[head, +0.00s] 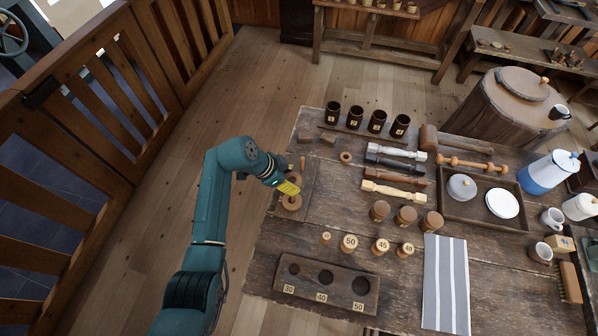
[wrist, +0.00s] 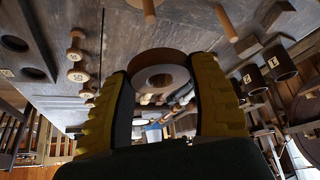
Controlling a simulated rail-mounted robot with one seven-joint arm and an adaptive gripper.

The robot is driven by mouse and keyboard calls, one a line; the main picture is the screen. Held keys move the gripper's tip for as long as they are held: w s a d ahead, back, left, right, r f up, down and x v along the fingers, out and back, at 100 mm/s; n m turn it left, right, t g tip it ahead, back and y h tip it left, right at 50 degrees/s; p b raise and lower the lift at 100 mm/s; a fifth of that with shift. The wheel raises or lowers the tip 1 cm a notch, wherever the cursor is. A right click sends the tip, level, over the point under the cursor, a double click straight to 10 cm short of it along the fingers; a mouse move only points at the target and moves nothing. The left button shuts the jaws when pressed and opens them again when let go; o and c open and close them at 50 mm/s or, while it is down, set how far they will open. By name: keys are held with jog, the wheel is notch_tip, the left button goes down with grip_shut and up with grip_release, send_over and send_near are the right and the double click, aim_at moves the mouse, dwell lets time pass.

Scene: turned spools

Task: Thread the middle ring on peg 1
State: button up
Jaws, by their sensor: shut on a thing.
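A dark peg board (head: 312,186) lies at the table's left edge, under and beside the gripper. One upright peg (head: 302,162) shows behind the gripper. The wrist view shows a peg (wrist: 149,10) and another peg (wrist: 227,22) beyond the ring. I cannot read peg numbers. A smaller loose ring (head: 346,157) lies right of the board.
Several dark cups (head: 355,117) stand at the back. Turned spools (head: 393,191) lie right of the board. Numbered plugs (head: 349,242) and a holed block (head: 326,284) are in front. A striped cloth (head: 445,280) and a tray (head: 470,209) lie farther right.

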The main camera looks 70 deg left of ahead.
jog(key=shift+f+b, duration=2.55)
jog(key=shift+f, duration=0.5)
jog(key=shift+f+b, duration=0.6)
jog(key=shift+f, duration=0.5)
jog(key=shift+d+f+b, duration=0.1)
jog(key=shift+f+b, duration=0.3)
jog(key=shift+f, duration=0.2)
jog(key=o, duration=1.2)
notch_tip(320, 180, up, 10)
jog(key=p, duration=0.8)
jog(key=shift+r+p, duration=0.1)
jog(key=shift+p, duration=0.25)
